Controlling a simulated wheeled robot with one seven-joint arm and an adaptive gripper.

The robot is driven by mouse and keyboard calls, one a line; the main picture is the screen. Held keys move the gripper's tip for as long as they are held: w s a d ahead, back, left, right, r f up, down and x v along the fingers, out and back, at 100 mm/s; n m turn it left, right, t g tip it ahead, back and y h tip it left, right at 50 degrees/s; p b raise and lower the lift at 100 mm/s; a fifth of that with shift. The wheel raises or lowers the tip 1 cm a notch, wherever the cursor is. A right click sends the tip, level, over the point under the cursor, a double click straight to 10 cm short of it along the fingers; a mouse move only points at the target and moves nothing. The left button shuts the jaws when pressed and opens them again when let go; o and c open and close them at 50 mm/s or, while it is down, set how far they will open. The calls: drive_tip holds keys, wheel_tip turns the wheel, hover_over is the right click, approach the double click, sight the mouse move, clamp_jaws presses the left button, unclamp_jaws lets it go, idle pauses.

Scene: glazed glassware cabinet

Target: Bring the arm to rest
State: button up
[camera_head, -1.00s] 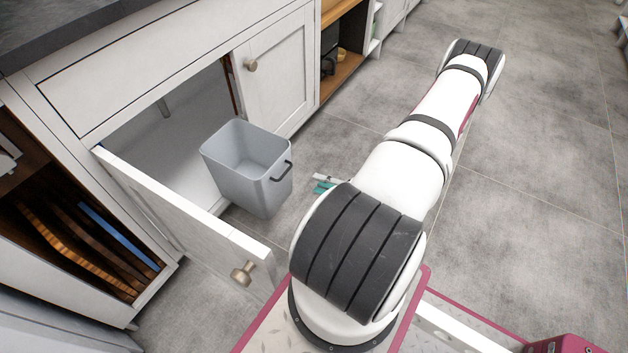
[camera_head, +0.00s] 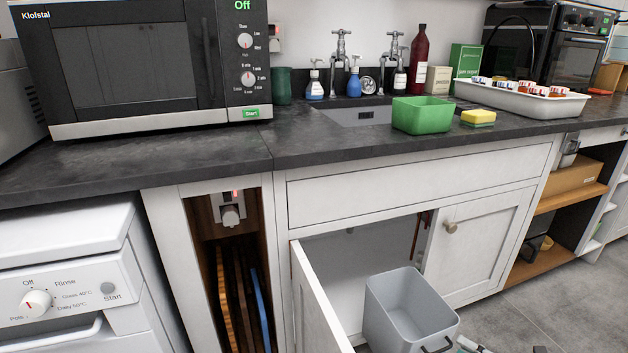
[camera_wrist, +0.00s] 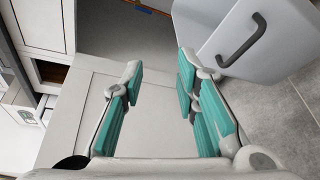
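My gripper is open and empty in the wrist view (camera_wrist: 158,72), with its two teal-padded fingers apart. A pale cabinet door panel shows behind the gap between them. In the head view only a small teal and white piece of the gripper (camera_head: 468,345) shows at the bottom edge, just right of the grey bin (camera_head: 395,295). Most of my arm is out of that view. In the wrist view the bin (camera_wrist: 275,30) with its dark handle is at the upper right, close beyond the right finger; I cannot tell whether they touch.
The cabinet door (camera_head: 315,305) stands open left of the bin. The neighbouring door (camera_head: 480,240) is shut. A dark worktop (camera_head: 220,150) runs above, with a microwave (camera_head: 130,60), green tub (camera_head: 422,115) and white tray (camera_head: 525,100). Grey floor (camera_head: 560,310) is clear at lower right.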

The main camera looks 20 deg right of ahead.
drive_tip(key=w+a+r+n+g+y, duration=0.2)
drive_tip(key=a+r+n+g+y, duration=0.15)
drive_tip(key=a+r+n, duration=0.45)
drive_tip(key=w+a+r+n+g+y, duration=0.3)
drive_tip(key=a+r+n+g, duration=0.2)
drive_tip(key=a+r+n, duration=0.35)
drive_tip(key=s+a+r+n+g+h, duration=0.6)
drive_tip(key=s+a+r+n+g, duration=0.5)
drive_tip(key=n, duration=0.7)
drive_tip(key=s+r+n+t+h, duration=0.4)
drive_tip(key=s+n+t+h, duration=0.15)
drive_tip(key=s+n, duration=0.5)
wheel_tip(320, 180, up, 31)
drive_tip(key=t+p, duration=0.3)
drive_tip(key=p, duration=2.6)
drive_tip(key=shift+d+r+n, duration=0.15)
drive_tip(key=shift+d+n, duration=0.2)
drive_tip(key=shift+n, duration=0.05)
